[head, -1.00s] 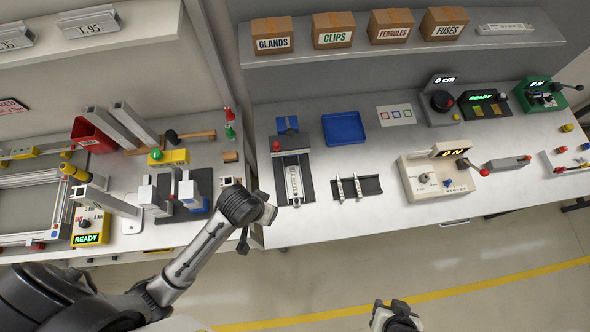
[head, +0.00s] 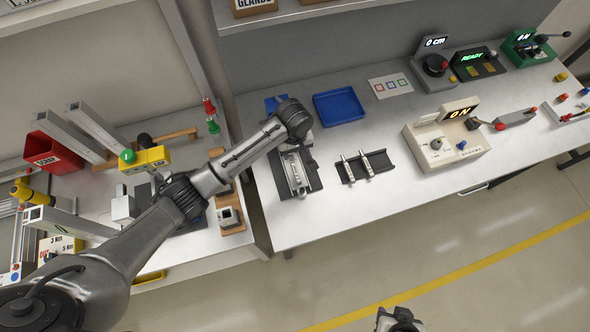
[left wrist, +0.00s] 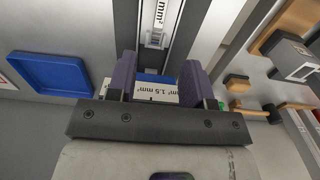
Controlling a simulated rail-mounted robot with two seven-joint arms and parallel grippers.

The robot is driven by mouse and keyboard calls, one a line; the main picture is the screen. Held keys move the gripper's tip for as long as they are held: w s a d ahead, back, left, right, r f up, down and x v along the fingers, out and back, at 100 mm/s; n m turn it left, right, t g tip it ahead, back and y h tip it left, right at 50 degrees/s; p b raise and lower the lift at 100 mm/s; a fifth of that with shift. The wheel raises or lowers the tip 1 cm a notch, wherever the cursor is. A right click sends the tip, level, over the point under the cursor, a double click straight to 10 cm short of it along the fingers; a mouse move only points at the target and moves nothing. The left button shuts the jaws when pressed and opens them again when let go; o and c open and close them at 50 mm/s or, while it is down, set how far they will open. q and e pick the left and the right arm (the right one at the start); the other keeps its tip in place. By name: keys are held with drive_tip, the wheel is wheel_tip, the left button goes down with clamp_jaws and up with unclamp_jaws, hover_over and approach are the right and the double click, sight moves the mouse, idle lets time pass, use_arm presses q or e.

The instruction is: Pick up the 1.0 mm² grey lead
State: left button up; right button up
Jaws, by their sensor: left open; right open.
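My left gripper (left wrist: 158,72) is open in the left wrist view, its two purple fingers apart above a white label that reads 1.5 mm². A blue piece shows between the fingers. I cannot make out a grey lead or a 1.0 label. My right gripper (head: 398,320) is only partly in view at the bottom edge.
A blue tray (head: 339,106) lies behind, with a small black rack (head: 366,167) to the right of the holder. A cream ON device (head: 445,145) stands further right. A wooden-based fixture (head: 230,215) is on the left bench.

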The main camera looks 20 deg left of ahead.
use_arm(q)
hover_over(295, 169)
drive_tip(key=f, duration=0.5)
drive_tip(key=shift+w+a+f, duration=0.25)
drive_tip(key=shift+f, duration=0.1)
drive_tip(key=shift+s+d+f+b, duration=0.1)
drive_tip(key=shift+f+b, duration=0.15)
drive_tip(key=shift+f, duration=1.1)
drive_tip(key=shift+s+d+f+b, duration=0.1)
drive_tip(key=shift+f+b, duration=0.1)
drive_tip(key=shift+f, duration=1.15)
drive_tip(key=shift+c, duration=0.3)
clamp_jaws()
